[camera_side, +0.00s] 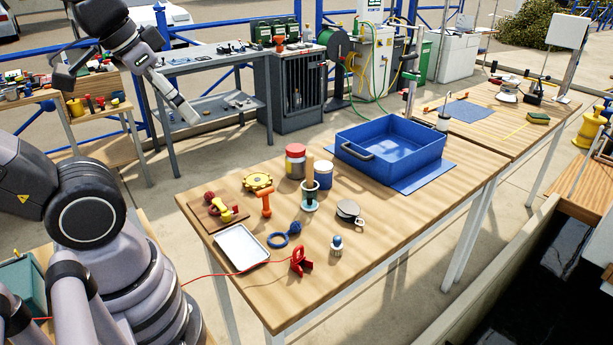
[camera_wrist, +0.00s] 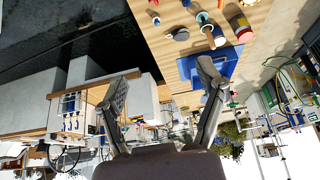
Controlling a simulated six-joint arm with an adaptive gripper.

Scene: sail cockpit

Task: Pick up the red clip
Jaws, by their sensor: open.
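The red clip (camera_side: 301,262) lies on the near edge of the wooden table (camera_side: 400,222), in front of the other small items, in the side view. I cannot make it out for sure in the wrist view. My gripper (camera_wrist: 163,82) is open and empty in the wrist view, its two fingers spread wide apart. It is well away from the clip, with my arm raised at the upper left of the side view.
A white tray (camera_side: 242,247), a blue ring (camera_side: 285,236) and a blue-topped brush (camera_side: 336,245) surround the clip. Behind are an orange tool (camera_side: 266,203), a red-lidded jar (camera_side: 295,161) and a blue bin (camera_side: 390,148). A thin red cord runs left off the table.

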